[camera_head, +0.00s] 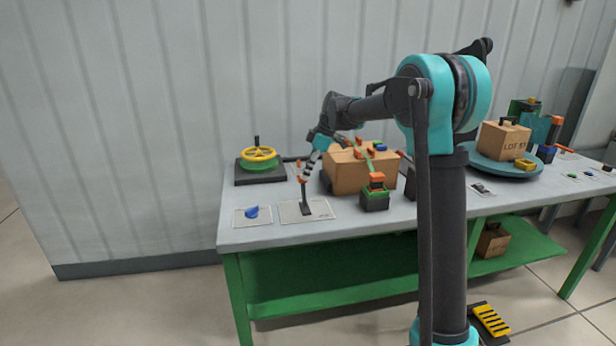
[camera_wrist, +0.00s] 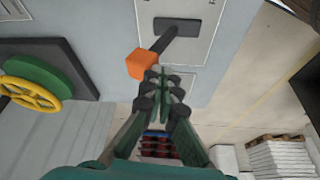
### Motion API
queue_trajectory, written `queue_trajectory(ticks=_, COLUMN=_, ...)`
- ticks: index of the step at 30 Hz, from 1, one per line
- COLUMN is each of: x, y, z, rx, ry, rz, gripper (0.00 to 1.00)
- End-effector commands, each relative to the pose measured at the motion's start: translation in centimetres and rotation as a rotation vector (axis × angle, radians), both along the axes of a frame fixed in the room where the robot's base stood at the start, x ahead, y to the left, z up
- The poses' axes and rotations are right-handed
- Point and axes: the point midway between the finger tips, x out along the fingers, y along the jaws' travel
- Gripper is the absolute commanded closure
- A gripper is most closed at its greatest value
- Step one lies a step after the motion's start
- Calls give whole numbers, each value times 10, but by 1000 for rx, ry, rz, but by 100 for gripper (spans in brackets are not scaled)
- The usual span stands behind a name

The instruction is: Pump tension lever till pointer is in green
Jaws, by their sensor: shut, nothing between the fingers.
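A lever with a dark rod (camera_wrist: 166,40) and an orange block handle (camera_wrist: 140,64) stands on a pale plate in the wrist view. In the head view the dark lever (camera_head: 305,203) rises from its plate (camera_head: 322,211) at the table's front left. My gripper (camera_wrist: 161,78) is shut and empty. Its fingertips are right beside the orange handle, and I cannot tell whether they touch it. In the head view my gripper (camera_head: 305,173) is at the top of the lever. I cannot make out a pointer or a green zone.
A yellow handwheel (camera_head: 259,154) on a dark base is left of the lever. A blue knob (camera_head: 252,212) sits on another plate. A strapped carton (camera_head: 346,173) and a green-and-orange device (camera_head: 375,194) are to the right. A turntable (camera_head: 478,163) carries another carton (camera_head: 503,140).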

Motion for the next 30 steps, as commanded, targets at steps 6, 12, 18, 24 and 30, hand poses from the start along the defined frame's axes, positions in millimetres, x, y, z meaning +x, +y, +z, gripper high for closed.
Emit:
queue_trajectory(ticks=6, x=12, y=3, z=-2, rx=-4, ry=12, rz=0, gripper=100)
queue_trajectory(ticks=12, x=16, y=5, z=-4, rx=-3, ry=11, rz=-1, gripper=100)
queue_trajectory(ticks=18, x=17, y=5, z=-4, rx=-3, ry=10, rz=0, gripper=100)
queue_trajectory(ticks=24, x=17, y=5, z=-4, rx=-3, ry=9, rz=-1, gripper=100)
queue_trajectory(ticks=30, x=14, y=7, z=-1, rx=-2, ry=9, rz=-1, gripper=100)
